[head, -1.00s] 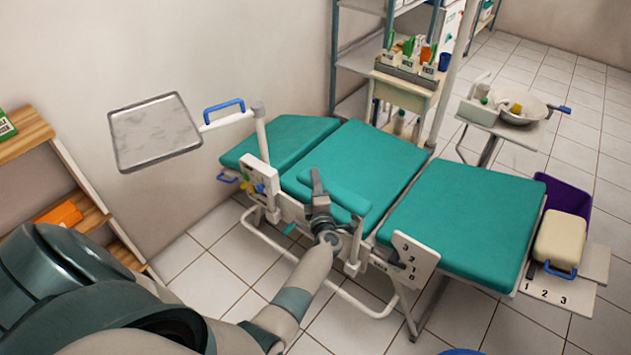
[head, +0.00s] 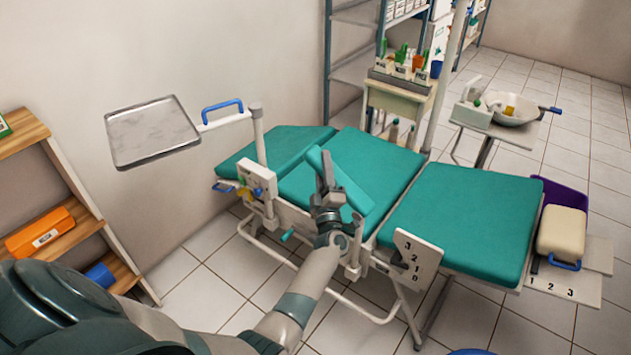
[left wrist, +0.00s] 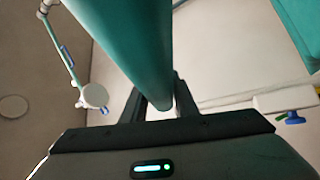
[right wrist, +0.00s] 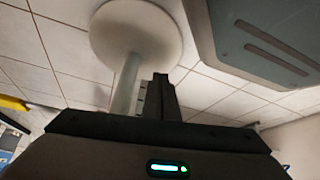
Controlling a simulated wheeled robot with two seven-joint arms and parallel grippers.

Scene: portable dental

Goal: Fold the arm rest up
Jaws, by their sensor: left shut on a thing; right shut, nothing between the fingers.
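The arm rest (head: 354,194) is a narrow teal pad on the near side of the teal dental chair (head: 458,222). In the head view it slants, with its left end raised above the seat. My left gripper (head: 325,168) is shut on the arm rest near that raised end and hides part of it. In the left wrist view the teal pad (left wrist: 125,45) runs down between the fingers (left wrist: 160,103). My right gripper is outside the head view; in the right wrist view (right wrist: 160,95) its fingers are shut and empty.
A metal tray (head: 152,132) on a white arm (head: 228,121) stands left of the chair. A numbered white plate (head: 416,258) is on the chair's near side. In the right wrist view, a pale round disc on a post (right wrist: 136,35) is close to the right gripper.

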